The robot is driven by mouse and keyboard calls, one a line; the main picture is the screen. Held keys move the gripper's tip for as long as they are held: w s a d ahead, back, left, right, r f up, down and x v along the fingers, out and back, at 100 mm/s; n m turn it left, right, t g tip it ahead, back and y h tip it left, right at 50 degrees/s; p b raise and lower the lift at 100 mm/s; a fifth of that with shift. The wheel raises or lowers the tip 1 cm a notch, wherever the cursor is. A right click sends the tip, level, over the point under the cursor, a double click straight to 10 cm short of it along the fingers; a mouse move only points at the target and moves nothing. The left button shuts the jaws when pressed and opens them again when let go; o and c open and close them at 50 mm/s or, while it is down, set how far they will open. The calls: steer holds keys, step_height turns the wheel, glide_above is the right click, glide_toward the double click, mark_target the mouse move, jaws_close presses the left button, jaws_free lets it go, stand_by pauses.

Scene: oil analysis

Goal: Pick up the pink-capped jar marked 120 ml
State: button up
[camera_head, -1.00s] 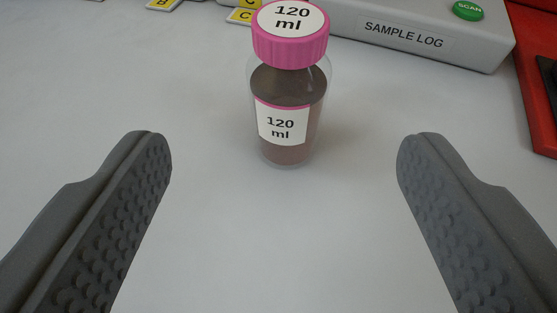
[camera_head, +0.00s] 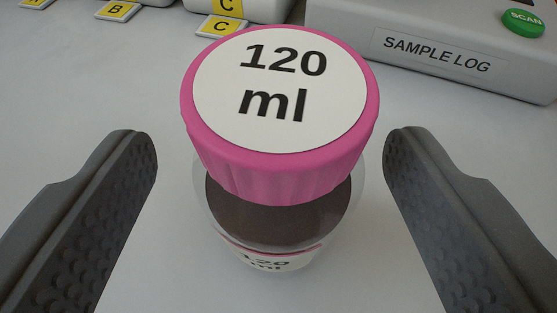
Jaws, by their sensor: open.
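My gripper (camera_head: 270,150) is open, with one grey textured finger on each side of the jar. A gap shows between each finger and the jar in the picture, so neither appears to touch it.
A grey-white box (camera_head: 440,50) labelled "SAMPLE LOG" with a green SCAN button (camera_head: 524,21) stands behind at the right. Yellow-and-white tags lettered B (camera_head: 115,11) and C (camera_head: 222,26) are at the back left. The table around the jar is clear.

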steer(key=shift+f+b+x, duration=0.15)
steer(key=shift+b+x, duration=0.25)
steer(key=shift+x, duration=0.75)
steer(key=shift+f+b+x, duration=0.15)
steer(key=shift+b+x, duration=0.2)
steer(key=shift+x, duration=0.85)
steer(key=shift+s+d+r, duration=0.1)
steer(key=shift+s+d, duration=0.05)
steer(key=shift+s, duration=0.05)
steer(key=c, duration=1.1)
steer(key=shift+c, duration=0.2)
